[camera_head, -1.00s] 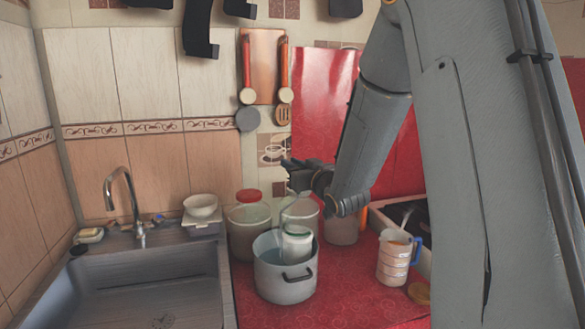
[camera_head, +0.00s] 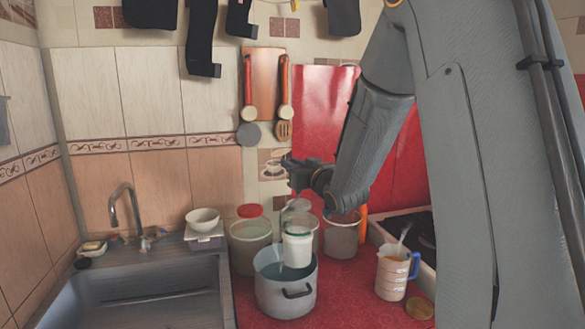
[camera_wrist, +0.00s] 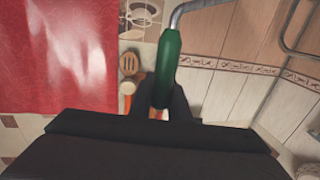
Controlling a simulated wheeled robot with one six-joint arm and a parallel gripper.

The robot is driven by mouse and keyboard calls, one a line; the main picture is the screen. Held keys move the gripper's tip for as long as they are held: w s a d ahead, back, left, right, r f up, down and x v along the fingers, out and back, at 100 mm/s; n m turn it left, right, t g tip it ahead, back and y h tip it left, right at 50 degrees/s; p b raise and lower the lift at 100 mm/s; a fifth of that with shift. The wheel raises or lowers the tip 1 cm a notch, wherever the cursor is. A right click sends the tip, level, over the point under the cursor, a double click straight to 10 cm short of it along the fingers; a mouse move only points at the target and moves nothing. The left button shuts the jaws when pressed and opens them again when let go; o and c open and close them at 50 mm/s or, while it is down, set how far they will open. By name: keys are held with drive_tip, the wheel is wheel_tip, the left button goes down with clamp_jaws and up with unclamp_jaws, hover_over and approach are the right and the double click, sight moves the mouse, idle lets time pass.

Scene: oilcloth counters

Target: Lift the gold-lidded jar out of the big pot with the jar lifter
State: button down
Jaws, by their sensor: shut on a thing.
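My gripper (camera_head: 296,165) is above the big pot (camera_head: 287,300), shut on the green handle of the jar lifter (camera_wrist: 168,65). The lifter's grey metal bar shows in the wrist view, bending away at the top. A whitish jar (camera_head: 297,250) with a green-rimmed top is upright below my gripper, its upper part above the pot's rim. Its lower part is in or in front of the pot's opening. No gold shows on its lid. The lifter's hold on the jar is too small to make out. The pot is grey with a dark handle and bluish water inside.
Jars stand behind the pot, one red-lidded (camera_head: 250,243). A measuring jug (camera_head: 393,275) and a flat gold disc (camera_head: 420,309) are to the right. The sink (camera_head: 150,300) is to the left.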

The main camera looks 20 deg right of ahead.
wheel_tip(320, 180, up, 6)
drive_tip(key=p, duration=0.3)
idle(0.6)
idle(0.3)
drive_tip(key=s+d+p, duration=0.4)
drive_tip(key=s+d, duration=0.7)
idle(1.9)
drive_tip(key=shift+s, duration=0.1)
idle(0.5)
